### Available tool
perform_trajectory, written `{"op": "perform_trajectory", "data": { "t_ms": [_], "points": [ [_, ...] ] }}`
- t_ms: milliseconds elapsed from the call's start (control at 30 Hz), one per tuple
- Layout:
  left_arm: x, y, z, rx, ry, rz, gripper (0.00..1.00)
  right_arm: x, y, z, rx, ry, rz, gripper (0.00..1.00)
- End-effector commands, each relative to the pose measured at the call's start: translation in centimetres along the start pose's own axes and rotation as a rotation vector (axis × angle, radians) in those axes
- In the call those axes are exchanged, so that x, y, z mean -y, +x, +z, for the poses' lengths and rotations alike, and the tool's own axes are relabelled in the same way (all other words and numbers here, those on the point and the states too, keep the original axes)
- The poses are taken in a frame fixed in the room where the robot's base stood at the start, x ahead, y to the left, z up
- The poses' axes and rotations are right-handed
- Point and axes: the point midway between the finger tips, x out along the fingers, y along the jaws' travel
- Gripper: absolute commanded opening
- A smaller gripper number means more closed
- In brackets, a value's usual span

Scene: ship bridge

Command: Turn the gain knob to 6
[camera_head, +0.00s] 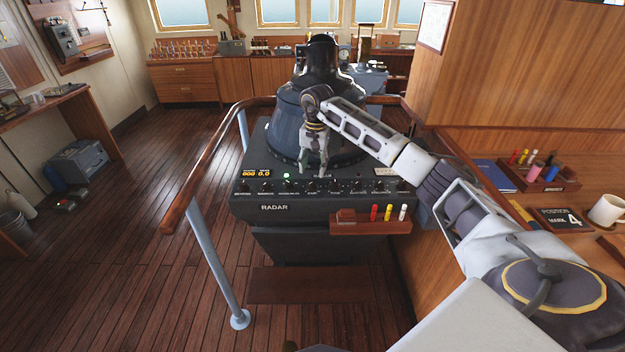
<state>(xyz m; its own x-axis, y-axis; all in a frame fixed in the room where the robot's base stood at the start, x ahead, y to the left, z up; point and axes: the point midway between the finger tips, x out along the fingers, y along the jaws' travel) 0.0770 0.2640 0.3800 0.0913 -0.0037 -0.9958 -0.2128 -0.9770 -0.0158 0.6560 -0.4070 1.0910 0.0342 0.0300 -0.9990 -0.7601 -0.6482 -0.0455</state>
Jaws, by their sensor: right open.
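The radar console (275,208) stands ahead with a row of several small black knobs (266,187) along its sloped front panel. The knob labels are too small to read, so I cannot tell which one is the gain knob or where it points. An orange readout (256,174) and a green light (287,176) are at the panel's left. My right gripper (313,170) is open and points down just above the middle of the knob row. It seems to hold nothing; I cannot tell whether it touches the panel. My left gripper is not in view.
A small wooden tray (350,228) with red, yellow and white markers is fixed to the console's front right. A wooden handrail (207,165) curves around the console's left. A desk with a mug (606,211) is at the right. The floor at left is open.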

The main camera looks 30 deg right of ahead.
Motion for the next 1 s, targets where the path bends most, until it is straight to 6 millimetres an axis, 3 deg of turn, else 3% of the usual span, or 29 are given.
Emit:
{"op": "perform_trajectory", "data": {
  "t_ms": [500,1000],
  "points": [
    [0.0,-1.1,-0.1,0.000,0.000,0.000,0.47,0.0,5.5,0.0,0.001,0.000,0.001,0.47],
    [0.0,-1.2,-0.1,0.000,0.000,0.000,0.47,0.0,6.4,0.0,-0.001,0.000,0.000,0.45]
  ]
}}
